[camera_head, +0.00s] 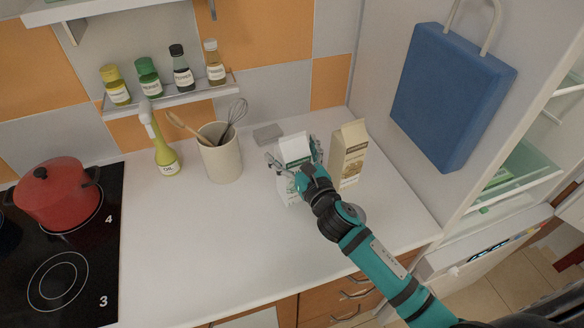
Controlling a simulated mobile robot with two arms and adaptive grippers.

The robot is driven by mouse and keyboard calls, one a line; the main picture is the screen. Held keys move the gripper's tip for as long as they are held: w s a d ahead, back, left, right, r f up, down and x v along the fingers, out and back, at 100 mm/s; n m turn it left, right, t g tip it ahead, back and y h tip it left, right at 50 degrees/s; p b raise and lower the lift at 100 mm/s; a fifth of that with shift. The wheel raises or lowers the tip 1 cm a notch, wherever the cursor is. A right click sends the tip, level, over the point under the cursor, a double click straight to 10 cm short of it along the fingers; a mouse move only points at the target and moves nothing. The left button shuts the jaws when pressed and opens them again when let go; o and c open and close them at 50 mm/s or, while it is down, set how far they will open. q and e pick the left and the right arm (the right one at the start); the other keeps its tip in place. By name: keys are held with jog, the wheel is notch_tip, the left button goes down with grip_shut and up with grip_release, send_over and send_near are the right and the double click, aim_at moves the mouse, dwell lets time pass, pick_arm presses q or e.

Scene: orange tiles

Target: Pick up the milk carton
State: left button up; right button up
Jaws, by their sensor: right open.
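The milk carton (294,147), white with green, stands upright on the white counter right of the utensil crock. My right gripper (293,161) is at the carton, with its open fingers spread to either side of it. The hand and wrist hide part of the carton's front, and I cannot tell whether the fingers touch it. My left gripper is not in view.
A beige-brown carton (347,154) stands close to the right of the gripper. A crock (221,161) with utensils, an oil bottle (163,150) and a red pot (58,194) stand to the left. A small grey block (267,133) lies behind. The front counter (235,250) is clear.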

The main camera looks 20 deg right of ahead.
jog(key=shift+w, duration=0.1)
jog(key=c, duration=1.6)
jog(key=shift+r, duration=0.2)
jog(key=shift+c, duration=0.4)
jog(key=shift+r, duration=0.1)
